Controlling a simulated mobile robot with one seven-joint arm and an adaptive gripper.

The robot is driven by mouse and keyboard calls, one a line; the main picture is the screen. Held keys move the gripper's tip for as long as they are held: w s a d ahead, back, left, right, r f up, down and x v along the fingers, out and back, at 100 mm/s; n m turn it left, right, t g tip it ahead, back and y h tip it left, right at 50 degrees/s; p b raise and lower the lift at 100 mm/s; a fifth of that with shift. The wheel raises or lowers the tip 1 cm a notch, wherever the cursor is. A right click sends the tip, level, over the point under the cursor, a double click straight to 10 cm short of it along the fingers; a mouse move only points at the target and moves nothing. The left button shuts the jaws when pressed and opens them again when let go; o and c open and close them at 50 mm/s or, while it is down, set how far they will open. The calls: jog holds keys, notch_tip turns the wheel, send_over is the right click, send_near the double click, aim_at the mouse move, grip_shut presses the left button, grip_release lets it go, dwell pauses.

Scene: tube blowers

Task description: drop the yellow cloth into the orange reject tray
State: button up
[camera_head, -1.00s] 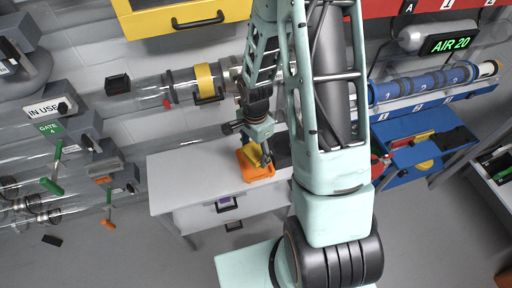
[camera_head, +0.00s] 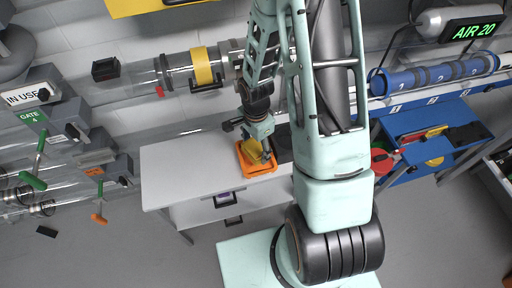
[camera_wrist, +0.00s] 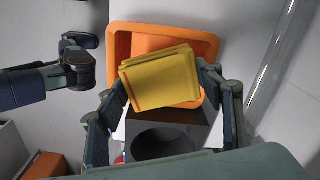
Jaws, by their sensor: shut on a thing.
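The yellow cloth (camera_wrist: 160,80) is a folded pad with a thin red stripe, held between the fingertips of my gripper (camera_wrist: 163,88) in the wrist view. It overlaps the orange reject tray (camera_wrist: 120,42) behind it and covers part of the tray's inside. I cannot tell the height between cloth and tray. The tray's far side is partly hidden by the gripper.
The white bench top (camera_head: 185,170) is clear left of the tray. A grey block with a round hole (camera_wrist: 170,135) stands beside the tray. A clear tube with a yellow band (camera_head: 203,66) runs along the wall behind. A blue bench (camera_head: 415,160) with tools stands at right.

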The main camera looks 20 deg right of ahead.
aim_at(256, 148)
jog(key=shift+f+b, duration=0.5)
jog(key=shift+b, duration=0.05)
jog(key=shift+f, duration=0.1)
jog(key=o, duration=1.1)
jog(key=shift+r+p, duration=0.45)
jog(key=shift+r, duration=0.1)
notch_tip(256, 148, up, 12)
jog(key=shift+r+p, duration=0.1)
jog(key=shift+p, duration=0.75)
